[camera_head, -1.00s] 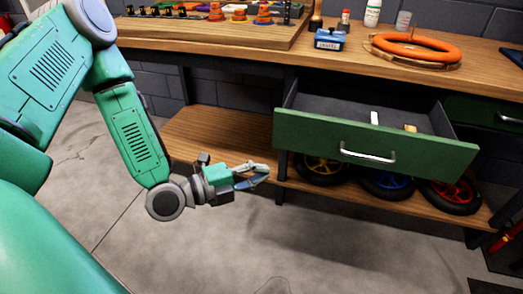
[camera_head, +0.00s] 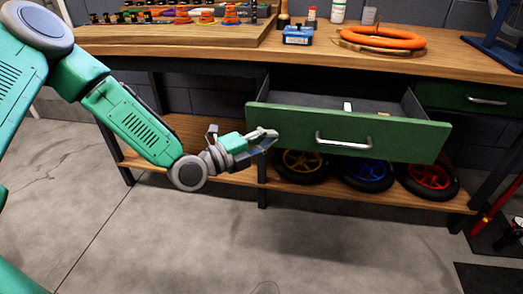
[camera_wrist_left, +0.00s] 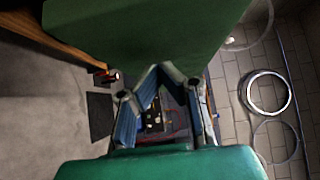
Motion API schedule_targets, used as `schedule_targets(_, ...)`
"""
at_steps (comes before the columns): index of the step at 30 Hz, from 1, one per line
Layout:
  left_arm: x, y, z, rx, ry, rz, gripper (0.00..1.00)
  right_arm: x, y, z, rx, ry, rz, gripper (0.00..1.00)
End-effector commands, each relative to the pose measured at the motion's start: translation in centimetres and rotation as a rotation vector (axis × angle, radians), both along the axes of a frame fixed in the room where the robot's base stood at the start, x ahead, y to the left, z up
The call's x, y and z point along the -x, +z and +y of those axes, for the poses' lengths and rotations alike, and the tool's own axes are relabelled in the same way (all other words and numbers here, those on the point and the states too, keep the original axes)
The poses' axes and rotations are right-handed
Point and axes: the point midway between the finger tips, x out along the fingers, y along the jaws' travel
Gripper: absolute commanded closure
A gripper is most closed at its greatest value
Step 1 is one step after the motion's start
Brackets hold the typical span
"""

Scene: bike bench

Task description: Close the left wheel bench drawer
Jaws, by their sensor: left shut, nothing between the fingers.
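The left wheel bench drawer (camera_head: 350,134) is pulled out under the bench top, with a green front and a silver bar handle (camera_head: 344,141). Its dark inside shows, with a small white item (camera_head: 347,106) in it. My left gripper (camera_head: 272,136) is shut and empty at the left end of the drawer front, left of the handle. In the left wrist view the green drawer front (camera_wrist_left: 140,30) fills the top, close beyond my fingertips (camera_wrist_left: 160,72). I cannot tell whether they touch it. My right gripper is in neither view.
The wooden bench top (camera_head: 220,48) carries a blue box (camera_head: 298,36) and an orange ring (camera_head: 382,37). Another green drawer (camera_head: 470,97), at the right, is shut. Several wheels (camera_head: 365,174) lie on the lower shelf (camera_head: 232,174). The floor in front is clear.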

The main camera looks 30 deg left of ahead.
Motion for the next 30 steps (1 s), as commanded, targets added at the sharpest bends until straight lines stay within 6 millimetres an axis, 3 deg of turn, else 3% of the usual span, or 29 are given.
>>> schedule_targets(19, -1.4, 0.0, 0.4, -0.003, 0.000, -0.001, 1.00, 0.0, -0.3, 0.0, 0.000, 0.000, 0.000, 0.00)
schedule_targets(23, -2.9, 0.0, 0.8, -0.004, 0.000, -0.002, 1.00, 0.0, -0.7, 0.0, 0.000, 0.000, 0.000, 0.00)
schedule_targets(30, -7.7, 0.0, 2.2, -0.006, -0.001, -0.006, 1.00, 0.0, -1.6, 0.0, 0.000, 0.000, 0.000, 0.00)
